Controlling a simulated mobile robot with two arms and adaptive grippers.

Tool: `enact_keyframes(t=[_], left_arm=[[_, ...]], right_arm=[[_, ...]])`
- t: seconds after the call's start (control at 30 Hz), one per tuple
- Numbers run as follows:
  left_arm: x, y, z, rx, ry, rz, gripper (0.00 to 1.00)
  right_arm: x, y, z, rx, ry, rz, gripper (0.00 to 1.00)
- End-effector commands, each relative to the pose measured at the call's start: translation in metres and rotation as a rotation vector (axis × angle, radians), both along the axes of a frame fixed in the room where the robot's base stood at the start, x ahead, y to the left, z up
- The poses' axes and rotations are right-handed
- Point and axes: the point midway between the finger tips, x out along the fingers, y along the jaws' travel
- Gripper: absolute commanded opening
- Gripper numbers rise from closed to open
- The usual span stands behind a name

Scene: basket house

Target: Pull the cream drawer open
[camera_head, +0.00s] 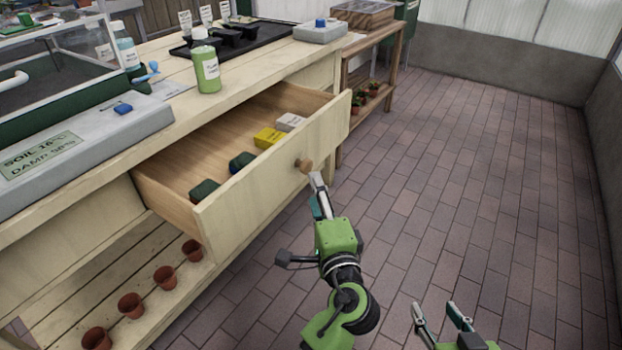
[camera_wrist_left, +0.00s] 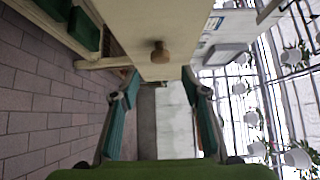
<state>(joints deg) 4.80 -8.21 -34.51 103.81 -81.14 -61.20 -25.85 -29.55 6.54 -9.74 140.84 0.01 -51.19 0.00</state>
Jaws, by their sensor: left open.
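The cream drawer (camera_head: 262,186) stands well out from the wooden bench, with its inside in view. Its round wooden knob (camera_head: 304,165) is on the front panel. My left gripper (camera_head: 318,192) is just in front of the knob in the head view. In the left wrist view, the left gripper (camera_wrist_left: 162,98) has its two fingers wide apart, and the knob (camera_wrist_left: 160,52) is beyond the fingertips, apart from them. My right gripper (camera_head: 438,312) is at the bottom of the head view, fingers spread and empty, away from the drawer.
The drawer holds a yellow box (camera_head: 268,137), a pale box (camera_head: 290,122) and dark green items (camera_head: 204,191). A green bottle (camera_head: 206,69) stands on the bench edge above. Several terracotta pots (camera_head: 165,277) sit on the lower shelf. The brick floor (camera_head: 470,170) to the right is clear.

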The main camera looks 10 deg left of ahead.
Motion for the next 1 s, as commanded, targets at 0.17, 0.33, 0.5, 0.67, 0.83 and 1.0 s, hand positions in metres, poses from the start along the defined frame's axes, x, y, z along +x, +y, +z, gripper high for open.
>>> enact_keyframes(t=[0.17,0.33,0.5,0.67,0.83,1.0], left_arm=[[-0.025,-0.012,-0.001,-0.001,0.002,-0.001,0.42],[-0.034,-0.016,0.000,-0.001,0.000,0.000,0.42],[-0.035,-0.016,0.000,-0.001,0.000,0.000,0.42],[-0.035,-0.016,0.000,0.000,0.000,0.000,0.42],[-0.035,-0.015,-0.002,-0.007,0.003,0.000,0.42],[-0.041,0.004,-0.037,-0.162,0.066,-0.014,0.42]], right_arm=[[0.000,0.000,0.000,0.000,0.001,0.000,0.40],[0.000,0.000,0.000,0.000,0.001,0.000,0.40],[0.000,0.000,0.000,0.000,0.001,0.000,0.40],[0.000,0.000,-0.001,0.000,0.001,0.000,0.40],[0.000,0.000,0.000,0.000,0.001,0.000,0.40],[0.000,0.000,0.000,0.000,0.001,0.000,0.40]])
